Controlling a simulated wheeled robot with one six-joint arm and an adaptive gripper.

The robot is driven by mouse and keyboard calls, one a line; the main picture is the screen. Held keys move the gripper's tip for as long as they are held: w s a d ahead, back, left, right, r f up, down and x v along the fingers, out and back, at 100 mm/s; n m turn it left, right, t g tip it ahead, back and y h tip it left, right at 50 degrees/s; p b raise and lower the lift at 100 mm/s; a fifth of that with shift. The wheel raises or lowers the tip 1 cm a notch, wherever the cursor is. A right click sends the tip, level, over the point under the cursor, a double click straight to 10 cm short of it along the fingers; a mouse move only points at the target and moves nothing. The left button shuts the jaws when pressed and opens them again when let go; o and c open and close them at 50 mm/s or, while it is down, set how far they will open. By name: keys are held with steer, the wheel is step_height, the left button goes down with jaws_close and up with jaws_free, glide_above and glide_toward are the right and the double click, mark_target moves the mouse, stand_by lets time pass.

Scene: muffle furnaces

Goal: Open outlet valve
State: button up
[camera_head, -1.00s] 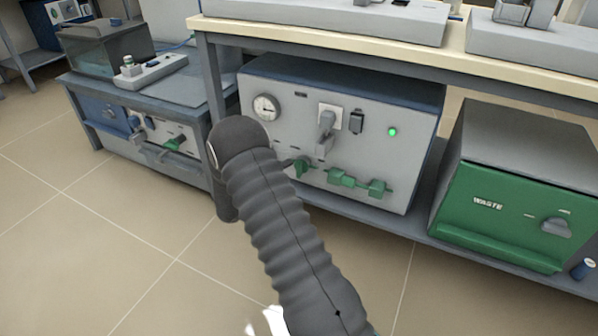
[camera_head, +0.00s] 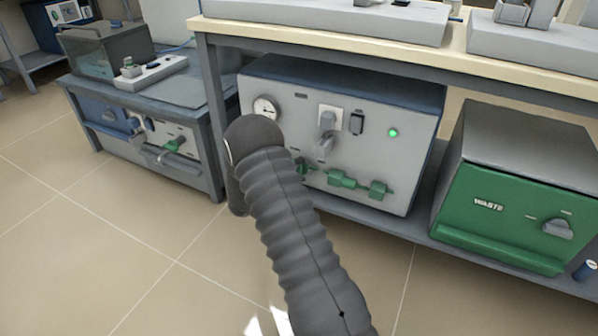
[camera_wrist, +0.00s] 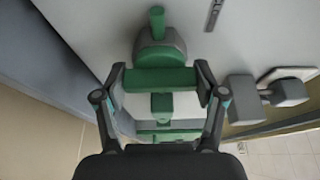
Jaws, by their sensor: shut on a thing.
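In the wrist view my gripper (camera_wrist: 160,82) has a finger at each end of a green valve handle (camera_wrist: 158,80) and is shut on it. The handle lies crosswise in front of a grey round valve body (camera_wrist: 160,55) with a green stub above it. More green fittings (camera_wrist: 168,135) show below, partly hidden by my gripper. In the head view green valves (camera_head: 341,180) line the lower front of a grey-white cabinet (camera_head: 375,160). My arm hides my gripper there and covers part of the leftmost green fitting (camera_head: 303,168).
A grey plug (camera_wrist: 262,92) stands out right of the handle in the wrist view. The cabinet front also has a gauge (camera_head: 265,109) and a green light (camera_head: 393,133). A green waste box (camera_head: 490,207) stands at right. Floor (camera_head: 130,240) is clear at left.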

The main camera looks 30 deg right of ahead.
steer(key=shift+r+m, duration=0.1)
steer(key=shift+m, duration=0.3)
steer(key=shift+m+y+p, duration=0.6)
steer(key=shift+m+p, duration=0.25)
steer(key=shift+m, duration=0.25)
steer(key=m+y, duration=0.2)
steer(key=m, duration=0.1)
steer(key=shift+m, duration=0.4)
steer(key=m+t+y+b, duration=0.1)
steer(key=m, duration=0.2)
steer(key=shift+y, duration=0.4)
steer(key=m+t+y, duration=0.1)
steer(key=m+t, duration=0.1)
steer(key=m, duration=0.1)
steer(key=shift+m+y+b, duration=0.3)
steer(key=shift+b, duration=0.05)
steer(key=o, duration=1.1)
steer(key=shift+o, duration=0.2)
